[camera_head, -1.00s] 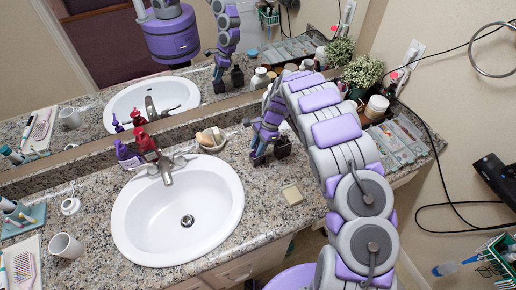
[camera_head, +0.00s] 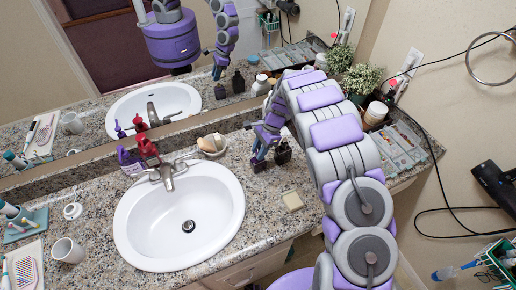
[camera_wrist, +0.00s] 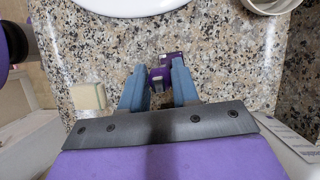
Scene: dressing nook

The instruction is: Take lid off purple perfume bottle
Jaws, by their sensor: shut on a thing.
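My gripper (camera_wrist: 158,85) points down over the counter, right of the sink. Its two blue fingers are shut on the small purple lid (camera_wrist: 158,79) in the wrist view. The darker purple perfume bottle (camera_wrist: 173,59) shows just beyond the lid. I cannot tell whether lid and bottle still touch. In the head view my gripper (camera_head: 258,158) is at the back of the counter, and the fingers and arm hide most of the bottle there.
A dark bottle (camera_head: 283,154) stands close right of my gripper. A soap bar (camera_head: 292,201) lies in front, the sink (camera_head: 180,220) is left, and a shell bowl (camera_head: 212,146) is behind left. The mirror runs along the back. Plants and a tray (camera_head: 400,147) are at right.

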